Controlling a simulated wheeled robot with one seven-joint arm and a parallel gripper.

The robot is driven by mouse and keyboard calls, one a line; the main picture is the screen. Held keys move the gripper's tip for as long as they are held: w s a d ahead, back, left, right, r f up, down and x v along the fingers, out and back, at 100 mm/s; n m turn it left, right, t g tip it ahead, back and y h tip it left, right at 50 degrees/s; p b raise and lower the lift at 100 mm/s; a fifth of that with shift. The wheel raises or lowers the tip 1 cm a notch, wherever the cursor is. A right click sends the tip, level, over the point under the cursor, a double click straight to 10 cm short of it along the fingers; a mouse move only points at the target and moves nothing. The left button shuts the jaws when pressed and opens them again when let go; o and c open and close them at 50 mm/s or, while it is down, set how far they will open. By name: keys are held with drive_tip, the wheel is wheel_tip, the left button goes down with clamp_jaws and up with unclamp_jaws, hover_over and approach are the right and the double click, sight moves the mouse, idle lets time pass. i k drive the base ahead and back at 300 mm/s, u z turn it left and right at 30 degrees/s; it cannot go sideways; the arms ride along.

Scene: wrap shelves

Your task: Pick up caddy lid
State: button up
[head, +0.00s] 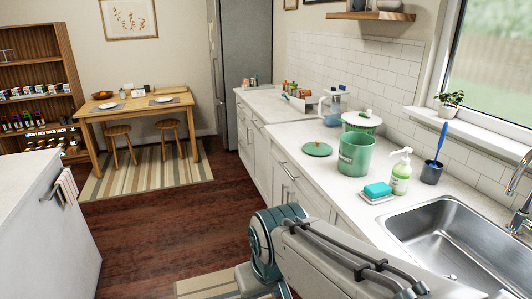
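A round green lid with a small knob (317,149) lies flat on the white countertop, left of an open green caddy (356,153) with a pale label. The lid and caddy appear apart. My arm reaches in from the lower right, in front of the counter. My gripper is not in view.
A soap bottle (401,172), a teal sponge on a white dish (377,192) and a dark cup with a blue brush (432,170) stand right of the caddy, near the sink (450,235). Counter left of the lid is clear.

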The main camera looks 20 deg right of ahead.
sight(317, 149)
drive_tip(key=u, duration=0.15)
drive_tip(key=i, duration=2.35)
drive_tip(key=z, duration=1.75)
drive_tip(key=i, duration=0.8)
drive_tip(key=z, duration=0.75)
